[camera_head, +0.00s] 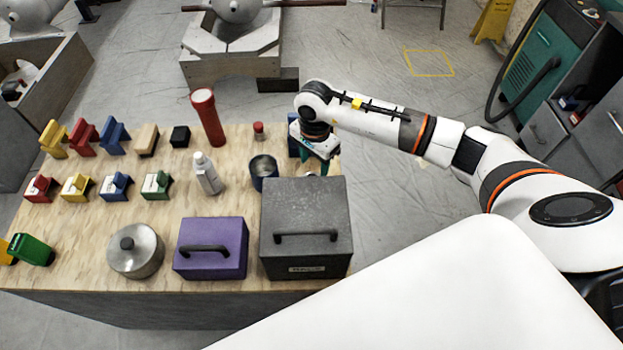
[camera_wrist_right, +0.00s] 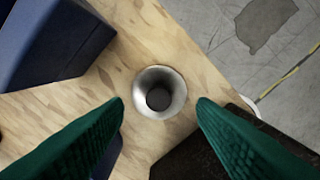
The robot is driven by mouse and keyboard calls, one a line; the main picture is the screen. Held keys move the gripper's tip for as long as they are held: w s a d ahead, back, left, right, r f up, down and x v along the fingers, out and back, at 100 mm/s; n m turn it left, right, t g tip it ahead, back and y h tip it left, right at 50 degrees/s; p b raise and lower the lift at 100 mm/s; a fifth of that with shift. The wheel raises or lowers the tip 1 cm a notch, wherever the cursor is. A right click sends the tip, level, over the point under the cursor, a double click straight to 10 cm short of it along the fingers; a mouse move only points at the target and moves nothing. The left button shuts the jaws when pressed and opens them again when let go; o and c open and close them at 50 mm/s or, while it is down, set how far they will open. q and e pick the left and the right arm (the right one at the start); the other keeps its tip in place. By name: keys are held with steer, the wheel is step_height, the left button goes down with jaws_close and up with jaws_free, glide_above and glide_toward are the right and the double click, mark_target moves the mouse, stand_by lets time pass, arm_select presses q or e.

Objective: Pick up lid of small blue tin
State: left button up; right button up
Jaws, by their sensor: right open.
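My right gripper (camera_head: 315,172) points down over the right side of the wooden table, beside the grey toolbox. In the right wrist view its two green fingers (camera_wrist_right: 160,106) are apart with nothing held between them. A small round silver piece with a dark centre (camera_wrist_right: 159,92), which looks like the lid, lies on the wood between and just beyond the fingertips. The gripper hides that spot in the head view. A small dark blue tin (camera_head: 263,178), open at the top with a grey inside, stands left of the gripper. My left gripper is not in view.
The grey toolbox (camera_head: 305,210) and a purple box (camera_head: 211,235) stand near the front. A blue block (camera_wrist_right: 48,38) is close to the gripper. A white bottle (camera_head: 207,176), red cylinder (camera_head: 208,120) and silver pot (camera_head: 135,262) stand further left. The table's right edge is close.

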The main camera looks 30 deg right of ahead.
steer(key=shift+w+a+f, duration=0.1)
steer(key=shift+f, duration=0.25)
steer(key=f, duration=0.1)
steer(key=f+p, duration=0.1)
steer(key=f, duration=0.2)
steer(key=shift+s+a+f, duration=0.1)
steer(key=shift+s+a, duration=0.1)
steer(key=shift+a, duration=0.05)
steer(key=shift+f, duration=0.45)
steer(key=shift+c, duration=0.2)
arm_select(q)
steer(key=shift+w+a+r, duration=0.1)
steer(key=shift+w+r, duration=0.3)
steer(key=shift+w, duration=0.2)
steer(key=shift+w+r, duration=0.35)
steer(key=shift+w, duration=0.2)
arm_select(e)
steer(key=c, duration=1)
